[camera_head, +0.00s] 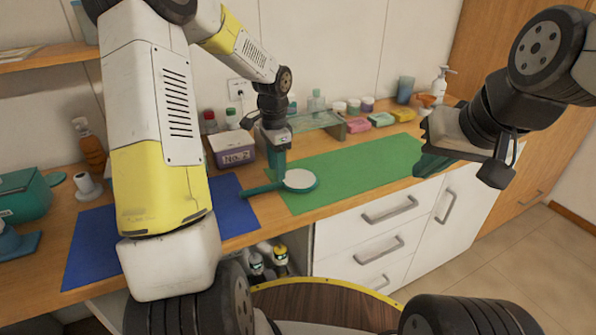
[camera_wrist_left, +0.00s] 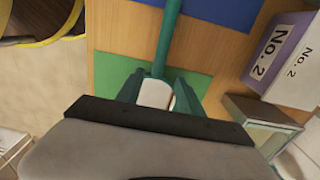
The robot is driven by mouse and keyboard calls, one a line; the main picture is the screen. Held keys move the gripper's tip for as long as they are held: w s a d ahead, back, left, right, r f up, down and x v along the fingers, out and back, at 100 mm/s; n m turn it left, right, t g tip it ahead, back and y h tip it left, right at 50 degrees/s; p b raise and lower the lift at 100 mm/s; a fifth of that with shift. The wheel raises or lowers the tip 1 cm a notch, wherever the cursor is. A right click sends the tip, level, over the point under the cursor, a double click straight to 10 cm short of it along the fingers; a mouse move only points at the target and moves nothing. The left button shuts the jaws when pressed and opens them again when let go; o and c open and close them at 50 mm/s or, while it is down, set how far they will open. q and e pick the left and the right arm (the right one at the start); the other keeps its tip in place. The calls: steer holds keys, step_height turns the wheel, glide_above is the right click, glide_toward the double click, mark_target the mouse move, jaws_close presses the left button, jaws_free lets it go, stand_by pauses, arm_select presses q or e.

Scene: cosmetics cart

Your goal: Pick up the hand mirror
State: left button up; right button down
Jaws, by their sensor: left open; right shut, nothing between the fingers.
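The hand mirror has a teal handle and a round white face (camera_head: 300,180). It lies flat, its head on the green mat near the counter's front edge and its handle pointing left toward the blue mat. My left gripper (camera_head: 277,180) is pointed down at the mirror, by the left side of its head. In the left wrist view the mirror's handle (camera_wrist_left: 168,40) runs up the picture, and its white face shows between the open fingers (camera_wrist_left: 158,92). Whether the fingers touch it I cannot tell. My right gripper (camera_head: 434,163) is shut and empty, above the counter at the right.
The green mat (camera_head: 350,172) is clear to the right of the mirror; a blue mat (camera_head: 228,205) lies left. A "No. 2" box (camera_head: 232,150) stands behind the left gripper, beside a low glass shelf (camera_head: 310,122). Bottles, jars and a cup (camera_head: 404,90) line the back.

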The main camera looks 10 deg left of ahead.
mark_target(278, 183)
arm_select(q)
step_height(278, 183, down, 5)
steer(key=shift+s+d+r, duration=0.1)
steer(key=shift+s, duration=0.05)
jaws_close()
